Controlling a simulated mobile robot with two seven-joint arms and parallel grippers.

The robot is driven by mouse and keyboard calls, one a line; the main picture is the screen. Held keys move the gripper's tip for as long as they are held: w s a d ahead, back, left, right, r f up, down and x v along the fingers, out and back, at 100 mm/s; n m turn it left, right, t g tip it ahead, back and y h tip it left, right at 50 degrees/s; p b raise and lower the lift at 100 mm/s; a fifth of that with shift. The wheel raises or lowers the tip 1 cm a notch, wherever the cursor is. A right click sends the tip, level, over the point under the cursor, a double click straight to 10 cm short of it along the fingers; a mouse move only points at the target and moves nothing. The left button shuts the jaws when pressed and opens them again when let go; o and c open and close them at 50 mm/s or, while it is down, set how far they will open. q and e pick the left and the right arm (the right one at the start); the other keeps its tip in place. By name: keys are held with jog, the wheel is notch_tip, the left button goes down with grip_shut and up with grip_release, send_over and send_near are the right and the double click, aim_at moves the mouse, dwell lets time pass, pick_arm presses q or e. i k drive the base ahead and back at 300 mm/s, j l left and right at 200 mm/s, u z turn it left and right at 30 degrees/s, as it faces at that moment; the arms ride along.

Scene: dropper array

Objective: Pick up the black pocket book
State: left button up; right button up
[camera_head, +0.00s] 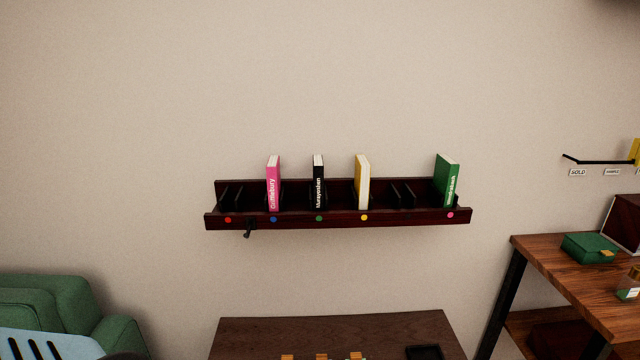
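The black pocket book (319,182) stands upright in a slot of the dark red wall shelf (290,220). Its spine with white lettering faces out, above a green dot on the shelf's front. A pink book (273,184) stands to its left and a yellow book (362,182) to its right. A green book (446,180) stands near the shelf's right end. Neither of my grippers is in view.
A dark brown table (335,331) is below the shelf, with small items at its near edge. A wooden desk (570,285) with a green box (589,247) is at right. A green armchair (60,305) is at lower left. The space in front of the shelf looks clear.

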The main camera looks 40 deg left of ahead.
aim_at(318, 165)
jog(key=u, duration=0.9)
jog(key=i+j, duration=0.1)
jog(key=j, duration=0.2)
jog(key=i+j+z, duration=0.1)
jog(key=i+j, duration=0.15)
jog(key=j, duration=0.3)
